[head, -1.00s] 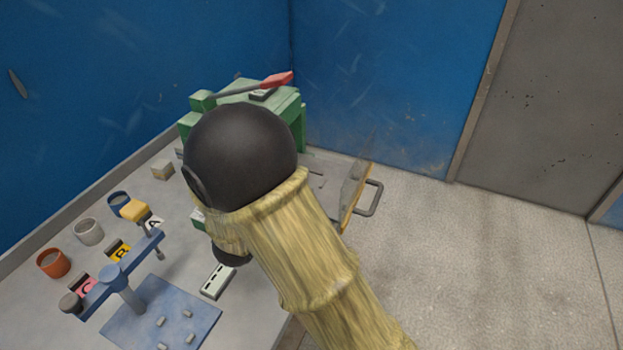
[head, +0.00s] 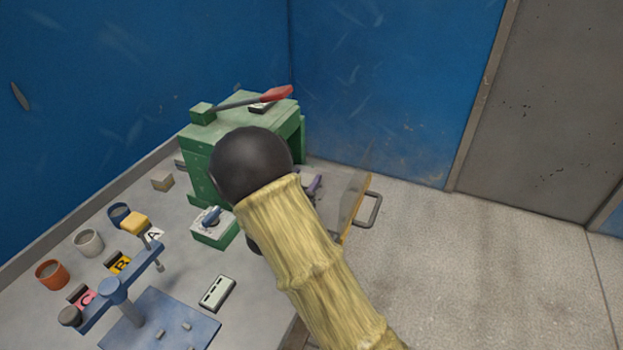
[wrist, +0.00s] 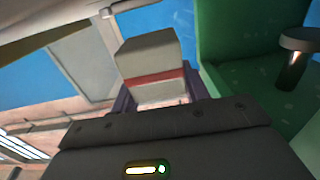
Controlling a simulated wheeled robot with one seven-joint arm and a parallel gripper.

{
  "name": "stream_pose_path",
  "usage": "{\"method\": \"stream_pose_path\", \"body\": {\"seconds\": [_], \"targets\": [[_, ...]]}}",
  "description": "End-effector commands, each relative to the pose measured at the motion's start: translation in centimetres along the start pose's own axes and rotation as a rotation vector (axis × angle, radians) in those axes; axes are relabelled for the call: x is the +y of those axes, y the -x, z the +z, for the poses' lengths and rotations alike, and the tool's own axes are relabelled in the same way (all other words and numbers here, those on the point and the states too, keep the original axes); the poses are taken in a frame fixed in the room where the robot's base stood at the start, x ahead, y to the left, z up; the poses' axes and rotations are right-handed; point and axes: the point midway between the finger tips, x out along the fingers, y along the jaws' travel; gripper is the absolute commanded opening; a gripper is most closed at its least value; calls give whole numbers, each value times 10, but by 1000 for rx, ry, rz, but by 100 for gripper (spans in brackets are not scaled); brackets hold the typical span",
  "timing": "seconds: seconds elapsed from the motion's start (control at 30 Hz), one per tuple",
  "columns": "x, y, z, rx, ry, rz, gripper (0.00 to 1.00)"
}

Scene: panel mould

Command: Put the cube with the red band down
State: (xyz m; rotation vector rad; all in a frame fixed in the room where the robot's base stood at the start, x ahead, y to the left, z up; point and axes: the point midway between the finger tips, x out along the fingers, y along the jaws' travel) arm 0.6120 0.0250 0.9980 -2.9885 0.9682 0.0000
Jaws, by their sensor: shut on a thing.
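The cube with the red band (wrist: 150,66) is held in my gripper (wrist: 158,92), between its dark purple fingers, in the wrist view. It is pale grey, with the red band across the side facing the camera. In the head view, my arm hides the cube, and only a small purple part of my gripper (head: 314,186) shows right of the dark wrist. What lies directly under the cube cannot be seen.
A green cabinet (head: 205,165) with a red-handled lever (head: 275,94) stands behind my wrist. A clear panel (head: 347,190) stands right of my gripper.

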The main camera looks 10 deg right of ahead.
Motion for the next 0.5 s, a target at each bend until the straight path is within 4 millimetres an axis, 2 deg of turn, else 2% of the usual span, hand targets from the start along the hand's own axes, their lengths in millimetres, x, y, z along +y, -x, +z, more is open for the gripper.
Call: {"method": "stream_pose_path", "body": {"seconds": [0.17,0.3,0.5], "targets": [[1,-17,8,1,2,4,20],[1,-34,22,0,2,3,20],[0,-40,28,1,0,0,20]]}}
